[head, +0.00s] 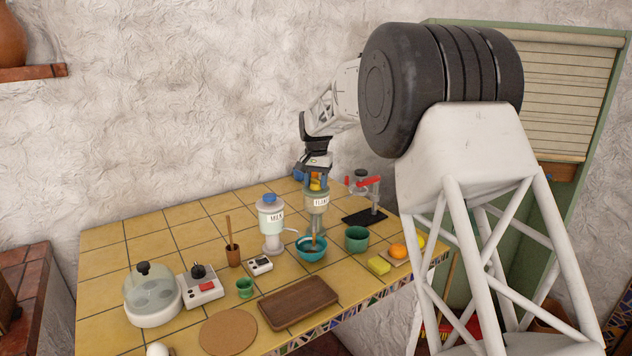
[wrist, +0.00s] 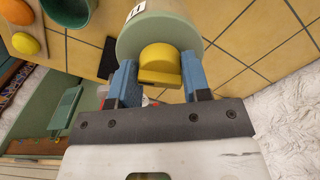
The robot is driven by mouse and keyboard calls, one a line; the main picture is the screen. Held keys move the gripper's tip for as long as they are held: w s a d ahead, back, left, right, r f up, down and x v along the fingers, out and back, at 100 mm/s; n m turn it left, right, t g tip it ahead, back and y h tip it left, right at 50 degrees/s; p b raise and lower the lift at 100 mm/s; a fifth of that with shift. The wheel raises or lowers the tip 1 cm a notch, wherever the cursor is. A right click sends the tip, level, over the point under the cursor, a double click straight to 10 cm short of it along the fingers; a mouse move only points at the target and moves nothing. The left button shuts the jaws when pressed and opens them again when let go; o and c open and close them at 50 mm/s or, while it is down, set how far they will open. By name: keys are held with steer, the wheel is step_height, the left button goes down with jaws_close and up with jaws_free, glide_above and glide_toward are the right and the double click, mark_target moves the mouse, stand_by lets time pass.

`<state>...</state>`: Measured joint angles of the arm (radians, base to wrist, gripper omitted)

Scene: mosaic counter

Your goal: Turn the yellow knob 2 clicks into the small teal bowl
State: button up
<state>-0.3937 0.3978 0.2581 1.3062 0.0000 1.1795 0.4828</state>
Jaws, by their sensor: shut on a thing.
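The yellow knob (wrist: 160,62) sits on the end of a pale green dispenser (wrist: 130,45), seen from above in the wrist view. My gripper (wrist: 160,78) has one blue finger on each side of the knob and is shut on it. In the head view my gripper (head: 317,183) points down at the top of this labelled dispenser (head: 316,203), with a little yellow (head: 315,185) showing between the fingers. The small teal bowl (head: 303,256) stands on the counter below the dispenser. Something tan shows over the bowl; I cannot tell what it is.
A milk dispenser (head: 271,222) with a blue knob stands close on the left. A green cup (head: 357,240) and a black stand with a red part (head: 365,184) are on the right. A brown tray (head: 298,300) and small scale (head: 259,265) lie in front. The back left counter is clear.

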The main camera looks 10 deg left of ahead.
mark_target(316, 179)
steer(key=shift+m, duration=1.7)
steer(key=o, duration=0.9)
steer(key=shift+r, duration=0.1)
steer(key=shift+r, duration=3.85)
